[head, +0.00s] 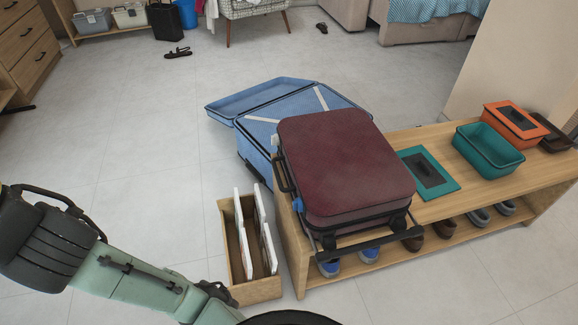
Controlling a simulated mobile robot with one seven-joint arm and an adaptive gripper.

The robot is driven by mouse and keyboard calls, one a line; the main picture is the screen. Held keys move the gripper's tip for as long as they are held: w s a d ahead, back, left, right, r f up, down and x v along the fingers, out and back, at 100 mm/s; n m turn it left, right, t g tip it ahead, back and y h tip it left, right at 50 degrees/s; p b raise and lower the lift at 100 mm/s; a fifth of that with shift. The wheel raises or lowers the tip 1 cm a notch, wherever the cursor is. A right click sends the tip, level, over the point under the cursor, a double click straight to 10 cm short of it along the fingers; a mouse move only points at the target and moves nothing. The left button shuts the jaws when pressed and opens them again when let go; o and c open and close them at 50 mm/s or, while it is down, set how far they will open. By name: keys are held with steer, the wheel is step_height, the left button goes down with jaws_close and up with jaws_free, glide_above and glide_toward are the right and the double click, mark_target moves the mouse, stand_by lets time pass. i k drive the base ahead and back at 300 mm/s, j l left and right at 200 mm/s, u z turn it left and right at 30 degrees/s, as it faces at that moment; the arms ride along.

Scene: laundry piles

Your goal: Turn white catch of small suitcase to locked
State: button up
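A dark red suitcase (345,160) lies flat on the left end of the wooden bench (455,190), with its wheels toward the near side. It is the smaller of two suitcases in view and its lid looks shut. A small blue part (297,205) sits on its left side, near a black side handle (283,174). Part of my green and black arm crosses the lower left, apart from the suitcase. I see no gripper fingers.
An open blue suitcase (270,100) stands on the floor behind the bench. A wooden box (262,292) with white panels stands left of the bench. A teal bin (488,147), a teal lid (428,173) and an orange box (515,121) are on the bench. Left floor is clear.

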mark_target(275, 139)
steer(key=i+j+u, duration=0.15)
steer(key=i+j, duration=0.55)
steer(key=i, duration=0.15)
